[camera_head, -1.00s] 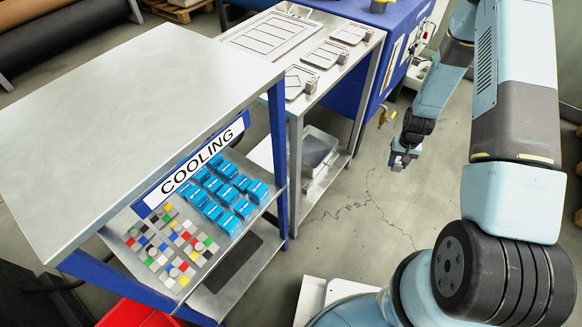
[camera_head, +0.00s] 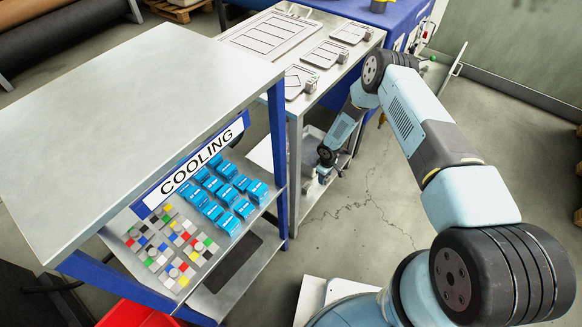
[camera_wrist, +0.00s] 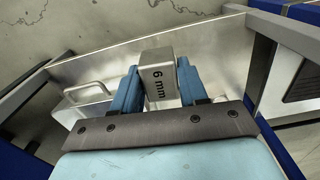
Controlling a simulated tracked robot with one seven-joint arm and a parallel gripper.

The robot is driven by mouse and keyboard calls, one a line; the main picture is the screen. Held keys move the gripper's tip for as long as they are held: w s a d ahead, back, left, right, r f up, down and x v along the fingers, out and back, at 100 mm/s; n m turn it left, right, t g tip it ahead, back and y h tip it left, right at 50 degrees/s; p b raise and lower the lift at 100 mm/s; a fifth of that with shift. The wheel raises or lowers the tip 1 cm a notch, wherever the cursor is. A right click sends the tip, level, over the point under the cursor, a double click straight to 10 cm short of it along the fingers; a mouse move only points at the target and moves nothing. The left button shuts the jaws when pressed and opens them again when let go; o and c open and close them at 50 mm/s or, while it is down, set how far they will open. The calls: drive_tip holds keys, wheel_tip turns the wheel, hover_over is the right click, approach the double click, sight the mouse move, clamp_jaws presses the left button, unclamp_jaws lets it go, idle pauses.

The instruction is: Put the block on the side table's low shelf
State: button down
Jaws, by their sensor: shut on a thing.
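The block (camera_wrist: 158,78) is grey metal, marked "6 mm", and sits between the blue fingers of my gripper (camera_wrist: 160,66) in the wrist view. My gripper is shut on it. In the head view my gripper (camera_head: 324,174) is at the open side of the side table (camera_head: 297,135), by its low shelf (camera_head: 303,197); the block cannot be made out there. In the wrist view the bare metal of the low shelf (camera_wrist: 112,61) lies beyond and below the block. Whether the block touches the shelf cannot be told.
A metal bin with a handle (camera_wrist: 88,92) stands on the low shelf, left of the block. Table legs flank the shelf. The tabletop holds flat trays (camera_head: 326,54). The COOLING rack (camera_head: 135,110) stands nearer, with blue blocks (camera_head: 212,190).

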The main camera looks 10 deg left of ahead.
drive_tip(key=shift+s+a+f+n, duration=0.15)
drive_tip(key=shift+a+f+n, duration=0.25)
drive_tip(key=shift+a+f, duration=0.45)
drive_tip(key=s+a+f, duration=0.2)
drive_tip(key=a+f, duration=0.1)
drive_tip(key=s+a+f, duration=0.2)
drive_tip(key=a+f, duration=0.1)
drive_tip(key=a, duration=0.1)
drive_tip(key=s+a+f, duration=0.2)
drive_tip(key=a+f, duration=0.1)
drive_tip(key=a, duration=0.1)
drive_tip(key=shift+s+a+f, duration=0.15)
drive_tip(key=shift+s+a, duration=0.1)
drive_tip(key=shift+s, duration=0.15)
drive_tip(key=shift+s+a+f, duration=0.25)
drive_tip(key=shift+a+f, duration=0.05)
drive_tip(key=shift+f, duration=1.65)
drive_tip(key=shift+f, duration=0.6)
drive_tip(key=c, duration=0.6)
unclamp_jaws()
